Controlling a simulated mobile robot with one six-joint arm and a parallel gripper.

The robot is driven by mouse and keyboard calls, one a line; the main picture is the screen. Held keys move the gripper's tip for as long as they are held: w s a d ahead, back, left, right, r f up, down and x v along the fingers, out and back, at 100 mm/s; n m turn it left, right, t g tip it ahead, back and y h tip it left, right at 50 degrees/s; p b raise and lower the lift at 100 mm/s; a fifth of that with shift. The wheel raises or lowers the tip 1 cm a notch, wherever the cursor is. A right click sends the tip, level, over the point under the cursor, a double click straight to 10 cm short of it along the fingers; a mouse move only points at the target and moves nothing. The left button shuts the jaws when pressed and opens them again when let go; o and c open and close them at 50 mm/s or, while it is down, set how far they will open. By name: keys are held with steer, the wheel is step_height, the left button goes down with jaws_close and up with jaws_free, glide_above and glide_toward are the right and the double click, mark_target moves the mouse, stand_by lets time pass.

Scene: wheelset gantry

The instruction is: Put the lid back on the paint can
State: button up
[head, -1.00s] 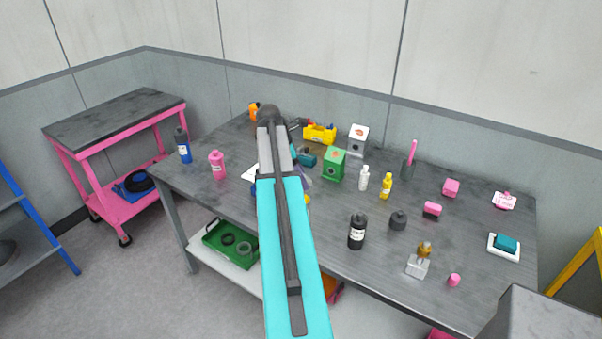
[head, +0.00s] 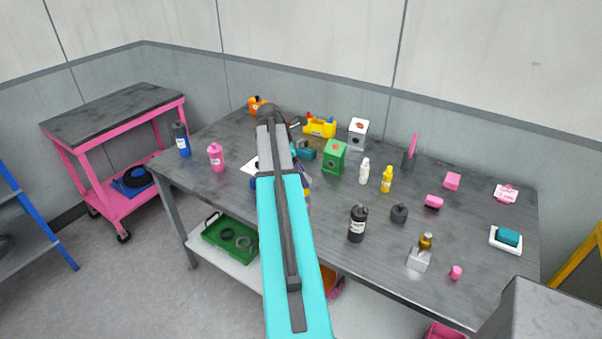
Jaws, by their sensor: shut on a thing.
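My turquoise and grey arm reaches up over the left-middle of the grey workbench (head: 470,240), and its dark far joint is near the back of the bench. My gripper and its jaws do not show; the arm covers that part of the view. I cannot make out the paint can or its lid. Small purple, blue and yellow bits peek out on both sides of the arm, too covered to name.
Close right of the arm are a teal item (head: 306,151), a green box (head: 334,157) and a yellow caddy (head: 320,127). A black bottle (head: 357,224) stands near the front edge. A pink bottle (head: 216,158) and blue bottle (head: 181,139) are left. A pink cart (head: 115,115) stands beyond.

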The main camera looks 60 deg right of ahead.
steer(key=shift+f+b, duration=0.6)
steer(key=shift+f, duration=1.25)
steer(key=shift+p, duration=0.6)
stand_by(0.5)
steer(key=shift+f+p, duration=0.15)
steer(key=shift+p, duration=0.35)
stand_by(1.8)
steer(key=o, duration=1.6)
steer(key=shift+c, duration=0.2)
steer(key=shift+r+p, duration=1.7)
steer(key=shift+r, duration=1.8)
